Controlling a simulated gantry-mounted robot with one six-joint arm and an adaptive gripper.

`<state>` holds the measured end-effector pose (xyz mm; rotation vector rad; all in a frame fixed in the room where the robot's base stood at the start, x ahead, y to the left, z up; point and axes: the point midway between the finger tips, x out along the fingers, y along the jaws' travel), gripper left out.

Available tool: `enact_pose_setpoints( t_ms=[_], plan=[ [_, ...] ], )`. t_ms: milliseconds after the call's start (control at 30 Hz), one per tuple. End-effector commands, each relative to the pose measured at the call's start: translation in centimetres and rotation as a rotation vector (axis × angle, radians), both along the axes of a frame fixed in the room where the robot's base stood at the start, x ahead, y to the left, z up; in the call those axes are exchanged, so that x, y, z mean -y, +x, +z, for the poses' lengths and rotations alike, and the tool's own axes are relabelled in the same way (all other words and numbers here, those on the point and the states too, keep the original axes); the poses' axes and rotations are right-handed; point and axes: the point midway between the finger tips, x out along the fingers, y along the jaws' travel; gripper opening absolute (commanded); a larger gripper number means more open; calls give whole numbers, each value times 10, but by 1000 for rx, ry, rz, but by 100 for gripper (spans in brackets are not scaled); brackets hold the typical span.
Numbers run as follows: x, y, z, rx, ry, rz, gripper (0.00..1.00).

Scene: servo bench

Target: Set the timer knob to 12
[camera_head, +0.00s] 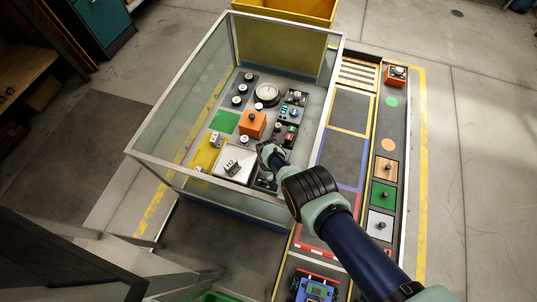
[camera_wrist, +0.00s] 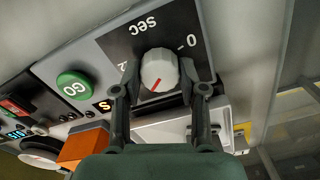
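The timer knob (camera_wrist: 160,72) is pale grey with a red pointer line, on a dark dial plate (camera_wrist: 124,40) marked "SEC". The plate appears upside down in the wrist view. A "0" shows to the knob's upper right, and a partly hidden "2" to its left behind a finger. The red line points down and slightly left in that view. My gripper (camera_wrist: 160,78) has one finger on each side of the knob, close against it, and looks shut on it. In the head view, my gripper (camera_head: 268,153) reaches into the glass-walled case and hides the knob.
A green GO button (camera_wrist: 74,86) sits beside the dial. An orange box (camera_wrist: 84,145) is close by; it also shows in the head view (camera_head: 252,124). A round gauge (camera_head: 267,94) stands farther back. The case's metal rim (camera_head: 336,85) surrounds the bench on all sides.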

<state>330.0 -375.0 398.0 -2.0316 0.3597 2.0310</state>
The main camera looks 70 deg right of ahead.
Motion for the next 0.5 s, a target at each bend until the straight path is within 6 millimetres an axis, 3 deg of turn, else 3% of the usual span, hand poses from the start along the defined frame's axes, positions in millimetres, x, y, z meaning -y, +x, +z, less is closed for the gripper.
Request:
enact_pose_setpoints(
  t_ms=[67, 500],
  plan=[
    [0, 0, 0, 0, 0, 0, 7],
    [-1, -1, -1, -1, 1, -108, 7]
  ],
)
